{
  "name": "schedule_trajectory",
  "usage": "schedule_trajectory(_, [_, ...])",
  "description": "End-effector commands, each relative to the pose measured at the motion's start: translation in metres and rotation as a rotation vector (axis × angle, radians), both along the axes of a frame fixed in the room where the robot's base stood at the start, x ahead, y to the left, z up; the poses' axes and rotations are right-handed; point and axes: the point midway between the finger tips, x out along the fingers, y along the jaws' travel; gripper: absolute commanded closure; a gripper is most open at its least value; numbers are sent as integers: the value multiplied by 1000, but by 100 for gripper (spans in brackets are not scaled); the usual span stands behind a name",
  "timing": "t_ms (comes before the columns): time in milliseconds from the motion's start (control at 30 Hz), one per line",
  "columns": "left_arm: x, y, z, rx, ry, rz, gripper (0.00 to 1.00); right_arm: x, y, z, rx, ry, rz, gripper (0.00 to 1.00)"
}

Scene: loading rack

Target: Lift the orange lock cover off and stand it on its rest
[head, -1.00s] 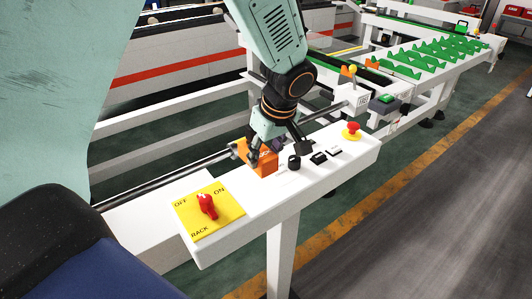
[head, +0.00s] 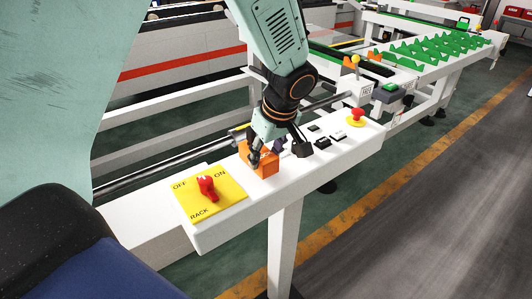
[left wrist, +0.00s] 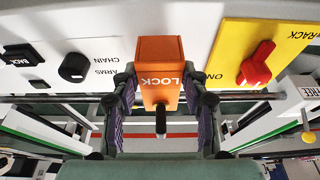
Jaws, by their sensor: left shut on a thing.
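The orange lock cover (head: 267,170) is at the white control panel (head: 300,181), beside the yellow plate. In the left wrist view the cover (left wrist: 158,52) shows the word LOCK and a dark peg at its near end. My left gripper (head: 258,154) is shut on the cover, with its padded fingers (left wrist: 160,88) on both sides of it. The gripper partly hides the cover in the head view. I cannot tell whether the cover is clear of the panel. I cannot make out its rest. My right gripper is not in view.
A red switch (head: 207,187) sits on the yellow RACK plate (head: 229,195). The panel also bears a black knob (left wrist: 73,68), small buttons (head: 323,142) and a red emergency button (head: 356,116). White rails run behind, with a green-notched rack (head: 435,50) at the far right.

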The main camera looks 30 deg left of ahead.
Motion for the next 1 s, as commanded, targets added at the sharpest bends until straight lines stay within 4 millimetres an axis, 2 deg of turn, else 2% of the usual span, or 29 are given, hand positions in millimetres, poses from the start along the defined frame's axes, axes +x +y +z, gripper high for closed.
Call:
schedule_trajectory(133, [0, 0, -9, 0, 0, 0, 93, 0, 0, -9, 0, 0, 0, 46])
schedule_trajectory(467, [0, 0, -10, 0, 0, 0, 93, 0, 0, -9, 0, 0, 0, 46])
schedule_trajectory(500, [0, 0, -10, 0, 0, 0, 54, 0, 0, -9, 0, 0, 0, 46])
schedule_trajectory(800, [0, 0, -10, 0, 0, 0, 29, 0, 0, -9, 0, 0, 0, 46])
schedule_trajectory(1000, [0, 0, -10, 0, 0, 0, 29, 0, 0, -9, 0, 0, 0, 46])
